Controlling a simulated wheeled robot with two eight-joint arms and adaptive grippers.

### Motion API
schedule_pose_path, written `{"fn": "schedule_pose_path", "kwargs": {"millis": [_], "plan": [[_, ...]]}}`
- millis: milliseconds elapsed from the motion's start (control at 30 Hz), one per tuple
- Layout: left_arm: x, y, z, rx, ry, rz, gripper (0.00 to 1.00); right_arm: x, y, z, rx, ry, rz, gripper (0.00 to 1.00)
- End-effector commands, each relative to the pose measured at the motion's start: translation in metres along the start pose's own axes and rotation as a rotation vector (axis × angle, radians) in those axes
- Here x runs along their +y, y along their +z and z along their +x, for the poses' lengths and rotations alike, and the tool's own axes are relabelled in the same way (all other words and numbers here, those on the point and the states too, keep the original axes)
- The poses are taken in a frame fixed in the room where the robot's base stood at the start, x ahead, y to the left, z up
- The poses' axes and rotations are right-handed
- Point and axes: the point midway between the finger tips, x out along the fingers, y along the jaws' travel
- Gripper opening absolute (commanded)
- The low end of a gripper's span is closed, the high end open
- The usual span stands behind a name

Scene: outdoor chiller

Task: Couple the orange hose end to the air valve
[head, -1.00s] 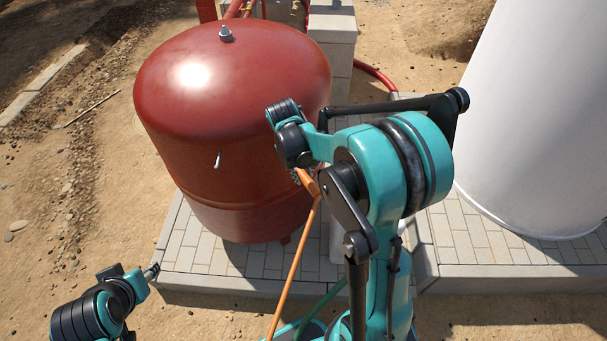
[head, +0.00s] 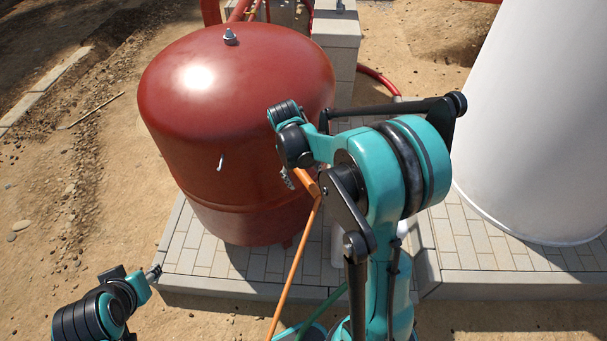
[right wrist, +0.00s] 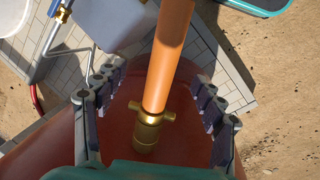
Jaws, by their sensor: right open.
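The orange hose (head: 297,262) rises in front of the red tank toward my right gripper (head: 291,179). In the right wrist view, its straight orange end (right wrist: 171,55) carries a brass coupling (right wrist: 150,128) with side lugs. It lies between the spread fingers of my right gripper (right wrist: 160,90), with gaps on both sides. A small silvery fitting (head: 221,162) sticks out of the tank's side, left of my right gripper. I cannot tell whether this is the air valve. My left gripper (head: 154,272) is at lower left, near the paving edge; its jaws are too small to read.
The red tank (head: 190,120) stands on grey paving (head: 200,255), with a metal fitting (head: 230,36) on top. A large white cylinder (head: 540,120) stands at right. In the right wrist view, a blue-handled valve (right wrist: 57,13) shows at upper left. Bare sandy ground lies left.

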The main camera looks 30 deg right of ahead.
Motion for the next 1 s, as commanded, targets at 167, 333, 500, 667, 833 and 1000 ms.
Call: {"fn": "schedule_pose_path", "kwargs": {"millis": [167, 333, 500, 667, 833, 1000], "plan": [[0.000, -0.001, -0.001, 0.000, 0.000, 0.000, 0.40, 0.000, 0.000, -0.001, 0.000, 0.000, 0.000, 0.69], [0.000, -0.006, -0.009, 0.000, 0.000, 0.000, 0.40, 0.001, 0.000, -0.015, 0.000, 0.000, 0.000, 0.69], [0.000, -0.015, -0.022, 0.000, 0.000, 0.000, 0.40, 0.001, 0.000, -0.036, 0.000, 0.000, 0.000, 0.69], [0.000, -0.023, -0.033, 0.000, 0.000, 0.000, 0.40, 0.001, 0.000, -0.056, 0.000, 0.000, 0.000, 0.69], [0.000, -0.029, -0.041, 0.000, 0.000, 0.000, 0.40, 0.000, 0.000, -0.071, 0.000, 0.000, -0.001, 0.69], [0.000, -0.028, -0.040, 0.000, 0.000, 0.000, 0.40, 0.000, 0.000, -0.070, 0.000, 0.000, 0.000, 0.69]]}}
